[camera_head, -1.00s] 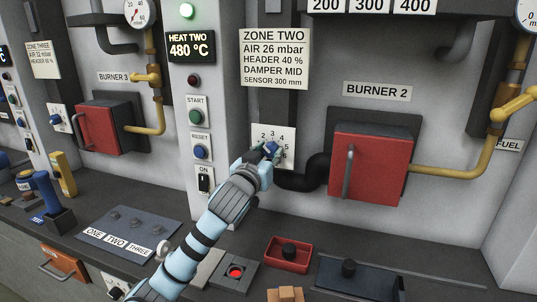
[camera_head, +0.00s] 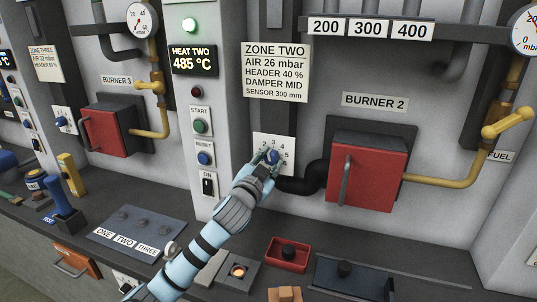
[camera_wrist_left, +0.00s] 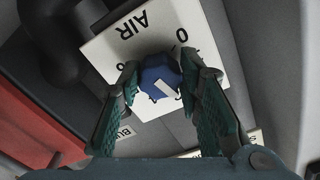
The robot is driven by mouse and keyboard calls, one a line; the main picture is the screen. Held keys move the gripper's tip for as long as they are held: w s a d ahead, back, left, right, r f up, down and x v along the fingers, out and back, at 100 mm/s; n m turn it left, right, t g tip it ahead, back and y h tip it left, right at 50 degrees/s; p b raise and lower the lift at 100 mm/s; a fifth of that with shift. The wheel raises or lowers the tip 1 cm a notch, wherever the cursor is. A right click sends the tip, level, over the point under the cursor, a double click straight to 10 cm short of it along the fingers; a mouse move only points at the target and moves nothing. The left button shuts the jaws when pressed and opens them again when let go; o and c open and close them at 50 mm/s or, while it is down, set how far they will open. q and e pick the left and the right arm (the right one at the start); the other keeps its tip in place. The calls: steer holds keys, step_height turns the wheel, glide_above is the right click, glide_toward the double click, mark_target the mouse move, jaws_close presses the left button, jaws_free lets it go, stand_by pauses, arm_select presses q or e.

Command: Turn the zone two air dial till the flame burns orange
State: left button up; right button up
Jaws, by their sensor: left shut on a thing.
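The zone two air dial is a blue knob (camera_head: 272,156) on a white numbered plate (camera_head: 287,142) below the zone two card. In the left wrist view the knob (camera_wrist_left: 160,76) has a white pointer mark, and the plate reads AIR upside down. My left gripper (camera_head: 266,159) is shut on the knob, with one finger on each side of it. A small round sight port (camera_head: 238,271) on the counter glows orange with a pale bright centre. My right gripper is out of view.
The zone two card (camera_head: 276,72) reads AIR 26 mbar. The HEAT TWO display (camera_head: 193,60) reads 485 °C. The red burner 2 box (camera_head: 368,172) and a black elbow pipe (camera_head: 303,182) are right of the dial. A red tray (camera_head: 288,254) stands on the counter.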

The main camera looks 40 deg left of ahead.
arm_select(q)
steer(key=shift+m+p, duration=0.3)
steer(key=shift+m, duration=0.1)
steer(key=o, duration=1.1)
steer(key=shift+o, duration=0.2)
steer(key=v, duration=1.1)
steer(key=shift+s, duration=0.4)
steer(key=shift+d, duration=0.1)
